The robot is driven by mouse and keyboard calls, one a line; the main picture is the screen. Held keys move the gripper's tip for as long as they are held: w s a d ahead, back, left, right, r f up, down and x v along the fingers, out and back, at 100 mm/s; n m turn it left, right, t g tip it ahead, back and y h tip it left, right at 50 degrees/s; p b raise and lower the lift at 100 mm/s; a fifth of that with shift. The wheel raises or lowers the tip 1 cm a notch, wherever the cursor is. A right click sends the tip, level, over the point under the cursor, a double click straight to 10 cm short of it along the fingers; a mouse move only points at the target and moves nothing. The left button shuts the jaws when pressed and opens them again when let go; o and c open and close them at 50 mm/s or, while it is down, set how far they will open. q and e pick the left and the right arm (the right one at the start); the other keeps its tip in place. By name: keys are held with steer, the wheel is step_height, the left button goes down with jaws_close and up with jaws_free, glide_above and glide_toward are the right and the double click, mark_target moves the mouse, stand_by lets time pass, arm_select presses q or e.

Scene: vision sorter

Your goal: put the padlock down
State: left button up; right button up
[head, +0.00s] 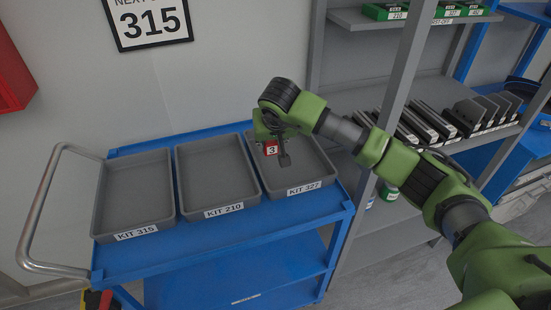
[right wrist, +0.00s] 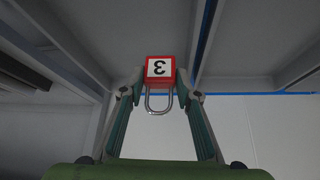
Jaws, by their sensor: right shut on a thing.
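In the head view the padlock (head: 271,149) shows in front of the KIT 327 tray (head: 322,178), the rightmost of three grey trays. My right gripper (head: 273,142) is over that tray; its height above the floor of the tray is hard to tell. My left gripper is not in view.
The KIT 210 tray (head: 228,206) and KIT 315 tray (head: 108,222) look empty on the blue cart (head: 215,236). The cart has a metal handle (head: 37,205) at left. A grey shelf (head: 357,97) with dark boxed items stands close on the right, behind my right arm.

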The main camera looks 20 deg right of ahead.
mark_target(275, 151)
steer(key=shift+w+d+f, duration=0.3)
steer(key=shift+f, duration=0.25)
steer(key=shift+d+f+b, duration=0.2)
steer(key=shift+f+b, duration=0.15)
steer(key=shift+b, duration=0.05)
step_height(275, 151, down, 3)
steer(key=shift+w+d+f+b, duration=0.1)
steer(key=shift+f+b, duration=0.05)
steer(key=shift+b, duration=0.7)
steer(key=shift+w, duration=0.1)
steer(key=o, duration=1.2)
steer(key=shift+c, duration=0.2)
